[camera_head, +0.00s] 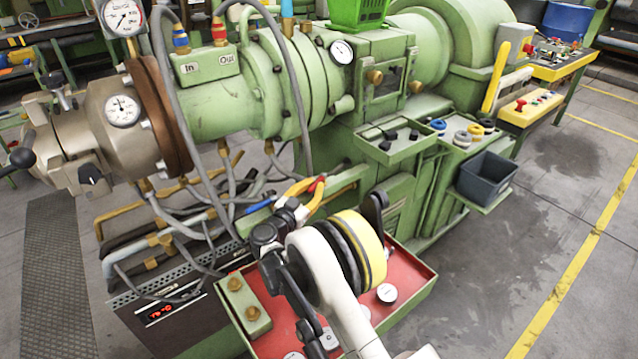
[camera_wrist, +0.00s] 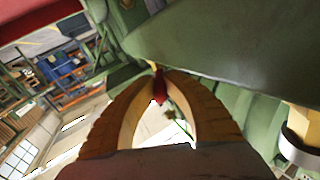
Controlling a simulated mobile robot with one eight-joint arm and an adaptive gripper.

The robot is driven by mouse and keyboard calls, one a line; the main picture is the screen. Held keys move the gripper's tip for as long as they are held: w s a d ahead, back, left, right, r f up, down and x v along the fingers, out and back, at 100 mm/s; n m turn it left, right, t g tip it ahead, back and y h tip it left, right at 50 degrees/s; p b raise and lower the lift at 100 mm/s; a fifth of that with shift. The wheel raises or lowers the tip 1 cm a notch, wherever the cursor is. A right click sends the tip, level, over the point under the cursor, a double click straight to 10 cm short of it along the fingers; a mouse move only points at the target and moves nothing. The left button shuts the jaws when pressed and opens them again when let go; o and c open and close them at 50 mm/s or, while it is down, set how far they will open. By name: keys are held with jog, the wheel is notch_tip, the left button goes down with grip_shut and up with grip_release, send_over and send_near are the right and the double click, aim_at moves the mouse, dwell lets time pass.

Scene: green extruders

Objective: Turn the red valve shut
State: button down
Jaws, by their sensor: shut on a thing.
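The red valve (camera_head: 317,184) is a small red handle on the green machine's side, partly hidden by my gripper in the head view. My gripper (camera_head: 318,186) has curved yellow fingers and reaches up to the valve from the lower left. In the wrist view, the tips of my gripper (camera_wrist: 158,72) come together around the red valve (camera_wrist: 159,88), and part of the handle shows between the fingers. The fingers are shut on it. The valve's stem and its exact angle are mostly hidden.
A red-topped box with gauges (camera_head: 408,276) lies under my arm. Grey hoses (camera_head: 222,195) hang left of the gripper. A dark bin (camera_head: 487,178) and a green shelf (camera_head: 388,140) stand to the right. The floor beyond the yellow line (camera_head: 570,275) is clear.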

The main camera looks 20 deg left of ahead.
jog(key=shift+a+m+h, duration=0.15)
jog(key=shift+m+h, duration=0.15)
jog(key=shift+h, duration=0.1)
jog(key=c, duration=1.4)
grip_release()
jog(key=shift+w, duration=0.1)
jog(key=v, duration=1.2)
